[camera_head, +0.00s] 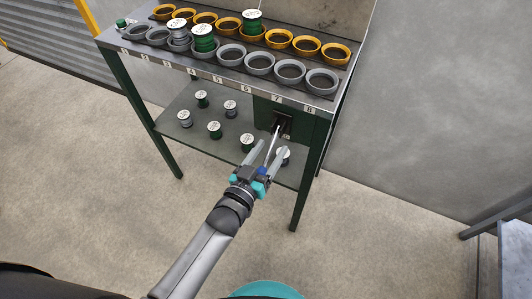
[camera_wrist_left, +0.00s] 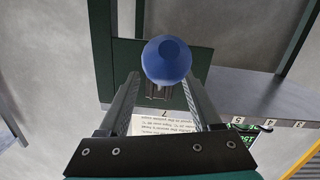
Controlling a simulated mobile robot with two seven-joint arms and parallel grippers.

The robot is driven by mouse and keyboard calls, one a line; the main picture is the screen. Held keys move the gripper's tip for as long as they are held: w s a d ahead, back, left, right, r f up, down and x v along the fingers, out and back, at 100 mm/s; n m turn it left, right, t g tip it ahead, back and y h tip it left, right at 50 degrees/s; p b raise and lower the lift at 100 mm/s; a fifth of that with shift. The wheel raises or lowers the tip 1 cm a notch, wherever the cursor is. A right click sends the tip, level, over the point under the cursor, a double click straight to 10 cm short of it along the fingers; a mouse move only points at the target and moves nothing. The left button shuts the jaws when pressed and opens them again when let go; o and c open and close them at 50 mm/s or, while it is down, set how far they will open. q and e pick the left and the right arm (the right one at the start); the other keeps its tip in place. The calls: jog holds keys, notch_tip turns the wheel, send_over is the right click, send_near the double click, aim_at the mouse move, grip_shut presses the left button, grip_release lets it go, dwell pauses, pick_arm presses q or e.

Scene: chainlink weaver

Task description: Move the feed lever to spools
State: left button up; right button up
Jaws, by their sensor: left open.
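The feed lever is a thin metal rod (camera_head: 274,138) coming out of a dark bracket (camera_head: 283,122) on the green panel below label 7. Its blue knob (camera_head: 263,171) sits at the near end, and also shows large in the left wrist view (camera_wrist_left: 166,60). My left gripper (camera_head: 273,149) is open, with its fingers on either side of the lever and pointing toward the panel. In the left wrist view the knob appears between and beyond the fingertips (camera_wrist_left: 161,77); I cannot tell whether they touch it. My right gripper is not in view.
Yellow rings (camera_head: 307,44) and grey rings (camera_head: 322,80) line the table top (camera_head: 340,97), some holding spools (camera_head: 204,39). Several spools (camera_head: 214,129) stand on the lower shelf (camera_head: 178,118), one close to my left gripper. A table leg (camera_head: 306,180) stands to the right; the floor in front is clear.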

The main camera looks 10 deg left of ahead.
pick_arm(q)
jog(key=shift+s+a, duration=0.1)
jog(key=shift+s, duration=0.15)
jog(key=p+v, duration=0.3)
jog(key=v, duration=1.1)
jog(key=shift+s, duration=0.35)
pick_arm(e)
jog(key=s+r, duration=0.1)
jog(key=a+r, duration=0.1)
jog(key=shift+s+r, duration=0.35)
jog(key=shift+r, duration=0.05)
